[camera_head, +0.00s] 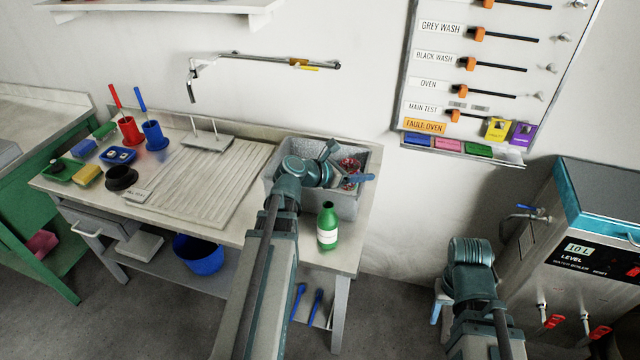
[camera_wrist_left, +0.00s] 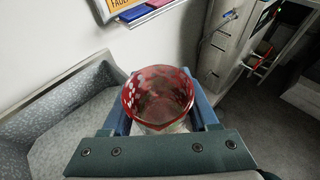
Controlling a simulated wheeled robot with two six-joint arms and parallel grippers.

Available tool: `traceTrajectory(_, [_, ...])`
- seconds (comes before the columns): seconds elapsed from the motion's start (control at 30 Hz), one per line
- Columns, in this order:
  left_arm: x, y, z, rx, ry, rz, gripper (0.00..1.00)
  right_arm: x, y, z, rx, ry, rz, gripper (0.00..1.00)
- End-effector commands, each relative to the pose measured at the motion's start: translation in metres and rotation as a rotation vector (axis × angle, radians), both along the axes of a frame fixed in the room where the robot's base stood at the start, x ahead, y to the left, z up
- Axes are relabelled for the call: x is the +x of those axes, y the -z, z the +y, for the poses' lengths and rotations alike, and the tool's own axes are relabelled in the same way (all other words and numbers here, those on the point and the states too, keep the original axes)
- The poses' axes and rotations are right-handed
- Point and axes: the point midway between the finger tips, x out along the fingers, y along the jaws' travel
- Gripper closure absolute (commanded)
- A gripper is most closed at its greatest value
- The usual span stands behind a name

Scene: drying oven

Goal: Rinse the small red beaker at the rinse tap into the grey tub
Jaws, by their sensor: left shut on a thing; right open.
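My left gripper (camera_head: 350,165) is shut on the small red beaker (camera_head: 350,164). The beaker is over the right part of the grey tub (camera_head: 345,205), whose front wall and rim show. In the left wrist view the red, see-through beaker (camera_wrist_left: 160,98) sits between the blue fingers of the gripper (camera_wrist_left: 162,110), its open mouth facing the camera. I cannot tell whether it holds liquid. The rinse tap (camera_head: 192,88) hangs from a wall arm to the left of the tub and well apart from the beaker. My right arm shows at lower right, but its fingers do not show.
A green bottle (camera_head: 327,228) stands on the bench in front of the tub. A ribbed draining board (camera_head: 200,180) lies left of it. Red (camera_head: 130,130) and blue (camera_head: 154,137) cups with handles stand further left. A water boiler (camera_head: 575,250) stands at the right.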

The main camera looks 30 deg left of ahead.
Motion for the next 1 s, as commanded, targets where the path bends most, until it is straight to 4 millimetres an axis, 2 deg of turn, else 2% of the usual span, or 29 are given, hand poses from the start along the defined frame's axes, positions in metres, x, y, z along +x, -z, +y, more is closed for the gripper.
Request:
traceTrajectory(0.03, [0.016, 0.006, 0.019, -0.001, -0.022, 0.000, 1.00, 0.000, 0.006, 0.000, 0.000, 0.000, 0.000, 0.50])
traceTrajectory(0.17, [0.043, 0.015, 0.063, 0.000, -0.080, 0.000, 1.00, 0.000, 0.015, 0.000, 0.000, 0.000, 0.000, 0.50])
traceTrajectory(0.3, [0.074, 0.026, 0.124, 0.001, -0.153, 0.001, 1.00, 0.000, 0.026, 0.000, 0.000, 0.000, 0.000, 0.50])
traceTrajectory(0.5, [0.105, 0.039, 0.208, -0.001, -0.251, 0.001, 1.00, 0.000, 0.039, 0.000, 0.000, 0.000, 0.000, 0.50])
traceTrajectory(0.6, [0.114, 0.043, 0.238, 0.000, -0.286, 0.000, 1.00, 0.000, 0.043, 0.000, 0.000, 0.000, 0.000, 0.50])
traceTrajectory(0.8, [0.121, 0.048, 0.273, 0.000, -0.326, -0.001, 1.00, 0.000, 0.048, 0.000, 0.000, 0.000, 0.000, 0.50])
traceTrajectory(1.0, [0.121, 0.048, 0.279, 0.001, -0.334, -0.001, 1.00, 0.000, 0.048, 0.000, 0.000, 0.000, 0.000, 0.50])
